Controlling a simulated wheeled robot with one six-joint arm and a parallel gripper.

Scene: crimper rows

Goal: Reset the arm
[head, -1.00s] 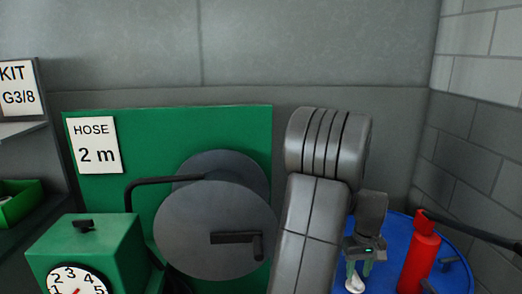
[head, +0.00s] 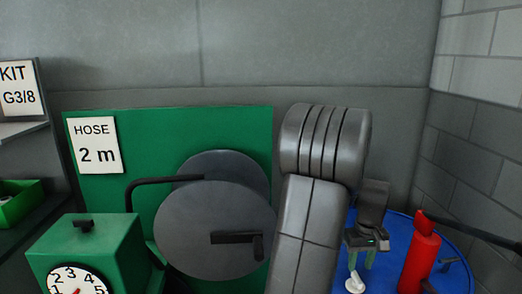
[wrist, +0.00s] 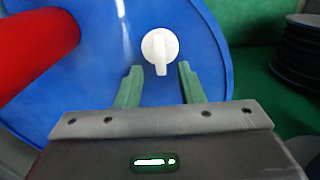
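My gripper (wrist: 158,82) shows in the wrist view with its two green fingers spread apart and nothing between them. In the head view my gripper (head: 361,259) hangs low at the right, fingers down, over the blue round top. The white piece also shows in the head view (head: 355,284), below the fingers. My grey arm stands in the middle of the head view and hides part of what is behind it.
A red cylinder (head: 420,262) with a black lever stands on the blue round top (head: 398,228), close right of my gripper. A dark hose reel (head: 205,225) on a green panel (head: 235,130) and a green box with a dial (head: 90,245) are to the left.

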